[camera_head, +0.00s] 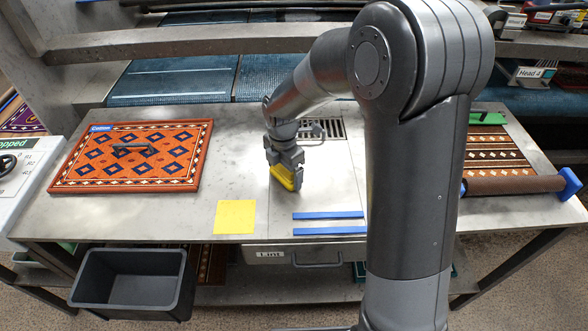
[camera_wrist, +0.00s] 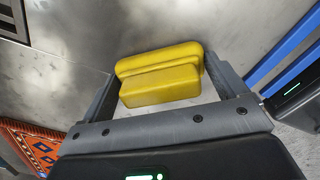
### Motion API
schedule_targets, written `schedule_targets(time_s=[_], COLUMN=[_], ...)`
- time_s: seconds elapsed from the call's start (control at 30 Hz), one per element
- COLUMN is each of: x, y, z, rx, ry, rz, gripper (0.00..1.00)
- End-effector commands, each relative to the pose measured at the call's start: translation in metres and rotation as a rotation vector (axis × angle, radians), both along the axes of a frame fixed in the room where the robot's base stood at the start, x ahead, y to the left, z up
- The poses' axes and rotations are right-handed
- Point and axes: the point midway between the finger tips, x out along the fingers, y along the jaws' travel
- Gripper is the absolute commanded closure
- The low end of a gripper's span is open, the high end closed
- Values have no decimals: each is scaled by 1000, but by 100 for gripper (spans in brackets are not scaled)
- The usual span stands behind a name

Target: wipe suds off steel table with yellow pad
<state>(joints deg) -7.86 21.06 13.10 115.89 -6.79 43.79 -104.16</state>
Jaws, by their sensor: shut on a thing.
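My gripper (camera_head: 285,160) is over the middle of the steel table (camera_head: 325,190), pointing down. It is shut on the yellow pad (camera_head: 283,179), which sits between the fingers low over the tabletop. The wrist view also shows the yellow pad (camera_wrist: 160,75), a block with a stepped top, held across its length by both fingers. I cannot tell whether its underside touches the steel. The tabletop has pale, mottled patches, but I cannot make out clear suds. My arm hides part of the table to the right.
A flat yellow square (camera_head: 235,216) lies near the front edge. Two blue strips (camera_head: 328,223) lie to its right. An orange patterned rug (camera_head: 130,158) lies left, a rolled rug (camera_head: 515,185) right. A drain grate (camera_head: 322,129) is behind my gripper. A dark bin (camera_head: 130,270) stands below.

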Motion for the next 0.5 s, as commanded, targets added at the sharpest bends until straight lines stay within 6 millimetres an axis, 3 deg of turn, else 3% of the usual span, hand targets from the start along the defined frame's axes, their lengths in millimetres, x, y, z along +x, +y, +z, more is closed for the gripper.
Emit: schedule_targets(time_s=[0.07, 0.23, 0.5], x=[0, -17, -16], y=[8, 6, -21], z=[0, 0, 0], rx=[0, 0, 0], ry=[0, 0, 0], rz=[3, 1, -3], gripper=[31, 31, 31])
